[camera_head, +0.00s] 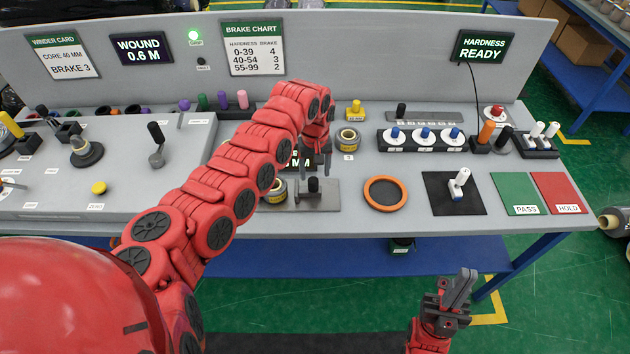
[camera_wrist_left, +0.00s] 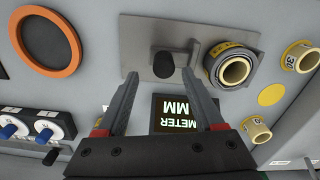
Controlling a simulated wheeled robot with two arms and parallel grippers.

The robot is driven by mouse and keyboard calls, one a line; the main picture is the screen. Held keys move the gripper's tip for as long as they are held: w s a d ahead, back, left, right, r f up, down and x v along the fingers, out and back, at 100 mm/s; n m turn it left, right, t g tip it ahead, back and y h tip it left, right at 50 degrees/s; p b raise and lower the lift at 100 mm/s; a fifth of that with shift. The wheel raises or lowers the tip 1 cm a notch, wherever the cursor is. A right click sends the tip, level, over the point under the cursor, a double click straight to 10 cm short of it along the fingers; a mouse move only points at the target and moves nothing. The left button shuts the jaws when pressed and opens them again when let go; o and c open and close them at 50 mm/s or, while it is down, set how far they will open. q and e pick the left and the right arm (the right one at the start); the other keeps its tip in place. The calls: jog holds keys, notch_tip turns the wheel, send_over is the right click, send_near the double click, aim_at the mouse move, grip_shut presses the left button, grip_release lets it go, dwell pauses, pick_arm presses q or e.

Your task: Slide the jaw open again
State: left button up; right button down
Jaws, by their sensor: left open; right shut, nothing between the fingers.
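The jaw's black knob (camera_head: 313,185) stands on a grey metal plate (camera_head: 328,198) at the front middle of the bench. In the left wrist view the knob (camera_wrist_left: 163,66) shows between and just past the fingertips of my left gripper (camera_wrist_left: 160,76). The gripper is open, with a clear gap to either side of the knob. A wrapped roll (camera_wrist_left: 231,68) sits at the right end of the plate in that view. The meter display (camera_wrist_left: 178,114) is partly hidden by my fingers. My right gripper (camera_head: 459,287) is shut and empty, low in front of the bench.
An orange ring (camera_head: 386,193) lies right of the plate. A black pad with a white-handled stamp (camera_head: 459,185) and the green PASS and red HOLD areas (camera_head: 559,194) lie further right. Another roll (camera_head: 347,138) stands behind. My left arm hides part of the bench.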

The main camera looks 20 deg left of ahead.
aim_at(315, 180)
pick_arm(q)
notch_tip(315, 180, up, 13)
jog(key=b, duration=0.2)
jog(key=shift+f, duration=0.2)
